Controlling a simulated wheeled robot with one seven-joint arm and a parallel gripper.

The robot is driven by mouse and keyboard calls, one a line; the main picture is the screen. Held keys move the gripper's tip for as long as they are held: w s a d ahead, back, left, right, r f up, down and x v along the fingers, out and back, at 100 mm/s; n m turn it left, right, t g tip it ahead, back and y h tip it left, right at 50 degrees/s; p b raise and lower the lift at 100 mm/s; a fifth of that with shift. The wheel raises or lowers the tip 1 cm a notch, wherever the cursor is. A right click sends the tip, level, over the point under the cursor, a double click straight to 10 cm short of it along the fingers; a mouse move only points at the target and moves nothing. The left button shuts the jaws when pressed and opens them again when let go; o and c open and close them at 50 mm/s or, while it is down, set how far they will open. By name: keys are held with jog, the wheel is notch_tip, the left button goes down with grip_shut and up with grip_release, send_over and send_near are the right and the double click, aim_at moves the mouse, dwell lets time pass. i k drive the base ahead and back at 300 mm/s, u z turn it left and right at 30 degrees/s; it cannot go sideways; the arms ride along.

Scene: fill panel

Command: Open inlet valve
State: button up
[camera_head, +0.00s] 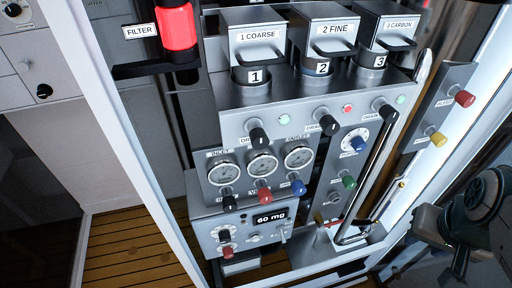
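The gauge labelled INLET (223,171) is the leftmost of three round gauges on the grey panel. Below it sits a black knob (228,201), with a label too small to read fully. A red knob (264,194) and a blue knob (298,187) sit below the other two gauges. Dark parts of my arm show at the right edge, well away from the knobs. I cannot make out gripper fingers among them, and nothing touches the black knob.
Canisters marked 1 (254,76), 2 (322,69) and 3 stand above drain handles. A bent metal tube (373,165) runs down the panel's right side. A display (271,218) reads 60 mg. A white cabinet post (130,125) stands left. Red and yellow knobs are at right.

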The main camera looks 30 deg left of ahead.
aim_at(229, 206)
jog(key=u, duration=2.25)
jog(key=k, duration=0.7)
jog(key=z, duration=0.2)
